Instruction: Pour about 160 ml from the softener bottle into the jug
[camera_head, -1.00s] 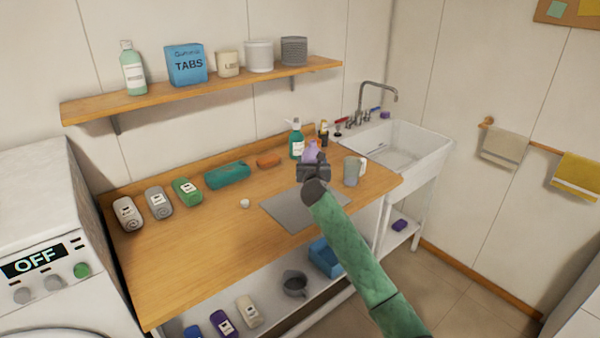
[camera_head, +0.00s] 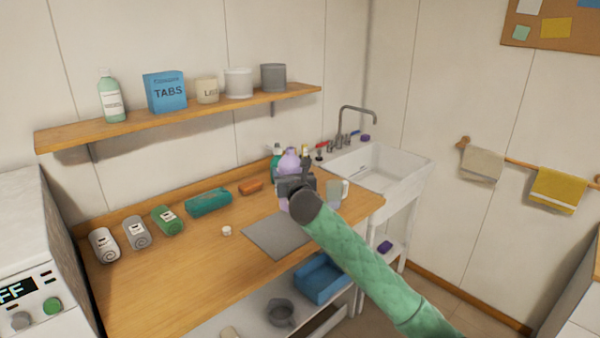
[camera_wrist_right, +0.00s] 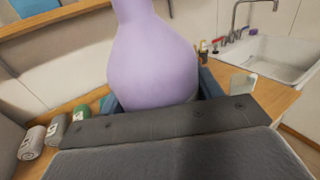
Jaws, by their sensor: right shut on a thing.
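My right gripper (camera_head: 296,187) is shut on a lilac bottle (camera_head: 289,161), likely the softener bottle, held above the right part of the wooden counter. The bottle looks about upright and fills the middle of the right wrist view (camera_wrist_right: 152,62); the gripper hides part of it. The jug (camera_head: 335,190), pale grey and translucent with a light handle, stands on the counter just right of my right gripper. It shows partly in the right wrist view (camera_wrist_right: 241,88). A small white cap-like piece (camera_head: 227,231) lies on the counter left of the grey mat. My left gripper is not in view.
A grey mat (camera_head: 272,236) lies on the counter below the gripper. A green spray bottle (camera_head: 275,163) stands behind the lilac bottle. Rolled towels (camera_head: 135,232), a teal packet (camera_head: 208,202) and an orange bar (camera_head: 250,187) lie left. A white sink (camera_head: 400,172) adjoins on the right.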

